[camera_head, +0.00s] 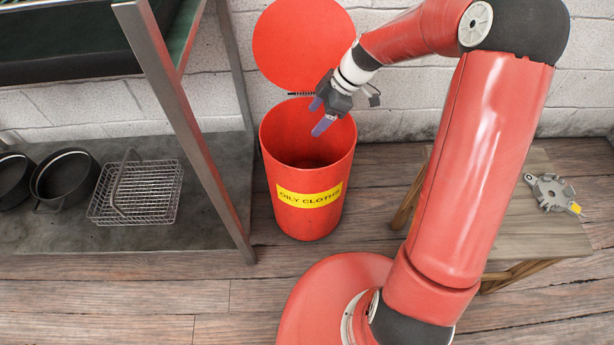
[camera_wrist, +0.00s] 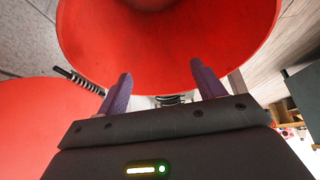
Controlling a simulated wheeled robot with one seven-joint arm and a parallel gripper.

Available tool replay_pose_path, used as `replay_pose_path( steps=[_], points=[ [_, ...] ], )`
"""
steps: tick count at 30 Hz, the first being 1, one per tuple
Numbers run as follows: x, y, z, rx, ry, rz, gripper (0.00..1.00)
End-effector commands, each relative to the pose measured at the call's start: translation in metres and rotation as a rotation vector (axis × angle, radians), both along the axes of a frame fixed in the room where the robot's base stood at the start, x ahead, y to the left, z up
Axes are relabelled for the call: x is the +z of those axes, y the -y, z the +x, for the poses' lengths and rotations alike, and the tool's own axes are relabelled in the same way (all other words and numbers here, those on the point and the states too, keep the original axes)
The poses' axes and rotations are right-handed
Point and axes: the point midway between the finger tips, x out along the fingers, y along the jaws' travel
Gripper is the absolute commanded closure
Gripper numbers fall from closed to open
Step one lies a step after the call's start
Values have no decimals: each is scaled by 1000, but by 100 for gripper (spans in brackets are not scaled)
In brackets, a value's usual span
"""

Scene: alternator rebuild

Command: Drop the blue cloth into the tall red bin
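The tall red bin (camera_head: 308,215) stands on the floor with a yellow "OILY CLOTHS" label, and its round lid (camera_head: 300,45) is raised behind it. My gripper (camera_head: 320,115) is over the bin's mouth, pointing down into it. In the wrist view, the two purple fingers of my gripper (camera_wrist: 161,70) are spread wide with nothing between them. The red inner wall of the bin (camera_wrist: 170,45) fills the space beyond them. The blue cloth shows in neither view. The bin's floor is dark and only partly visible, so I cannot tell what lies there.
At the left, a metal-legged rack has a low shelf (camera_head: 60,235) holding dark pots (camera_head: 65,178) and a wire basket (camera_head: 140,192). At the right, a wooden stool (camera_head: 535,235) bears a grey metal part (camera_head: 552,191). A brick wall stands close behind the bin.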

Motion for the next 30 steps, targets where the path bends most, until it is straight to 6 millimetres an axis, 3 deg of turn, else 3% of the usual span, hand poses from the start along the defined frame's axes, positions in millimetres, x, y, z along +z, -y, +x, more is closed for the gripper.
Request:
replay_pose_path(
  steps=[8,21,30],
  points=[
    [4,2,0,-1,2,-1,32],
    [61,35,1,-1,3,-1,32],
    [68,39,1,0,-1,0,32]
  ],
)
